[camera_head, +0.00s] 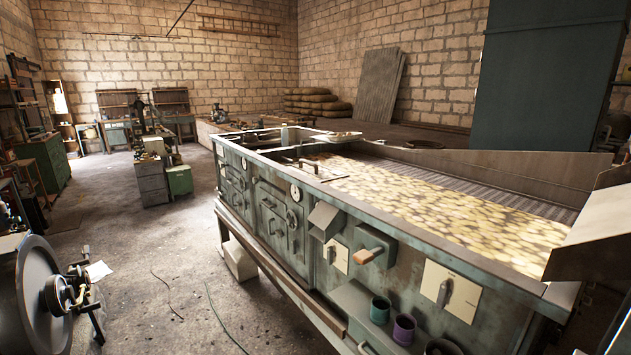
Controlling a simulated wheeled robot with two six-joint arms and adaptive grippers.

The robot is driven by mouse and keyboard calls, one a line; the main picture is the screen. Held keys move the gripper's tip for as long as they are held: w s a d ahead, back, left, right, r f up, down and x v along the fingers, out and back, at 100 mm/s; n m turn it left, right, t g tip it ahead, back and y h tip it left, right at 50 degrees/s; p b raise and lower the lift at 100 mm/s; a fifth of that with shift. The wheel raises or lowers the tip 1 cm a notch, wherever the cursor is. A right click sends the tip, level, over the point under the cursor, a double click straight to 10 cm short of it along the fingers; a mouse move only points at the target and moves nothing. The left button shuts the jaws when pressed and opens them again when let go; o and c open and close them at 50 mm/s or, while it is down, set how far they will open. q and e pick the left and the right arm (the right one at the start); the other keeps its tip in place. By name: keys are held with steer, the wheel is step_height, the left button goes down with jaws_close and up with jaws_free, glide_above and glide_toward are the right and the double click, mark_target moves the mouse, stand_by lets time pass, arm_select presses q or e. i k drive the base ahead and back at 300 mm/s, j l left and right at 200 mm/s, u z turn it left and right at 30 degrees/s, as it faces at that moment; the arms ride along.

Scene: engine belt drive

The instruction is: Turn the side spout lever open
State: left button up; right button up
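A long green metal machine (300,270) runs from the middle to the lower right. On its side a short lever with a wooden handle (367,255) sticks out of a green housing. A grey lever on a pale plate (445,291) sits further right, and a smaller one on a pale plate (333,253) further left. A green box-like chute (325,218) juts out above the small plate. I cannot tell which lever is the side spout lever, or whether any is open. Neither of my grippers is in view.
A teal cup (380,310) and a purple cup (404,329) stand on a ledge below the levers. Round yellowish pieces (430,205) cover the machine's top. A large dark wheel (42,295) stands at the lower left. The floor (190,285) between is mostly clear, with thin cables.

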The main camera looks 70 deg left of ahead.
mark_target(331, 254)
steer(key=u, duration=2)
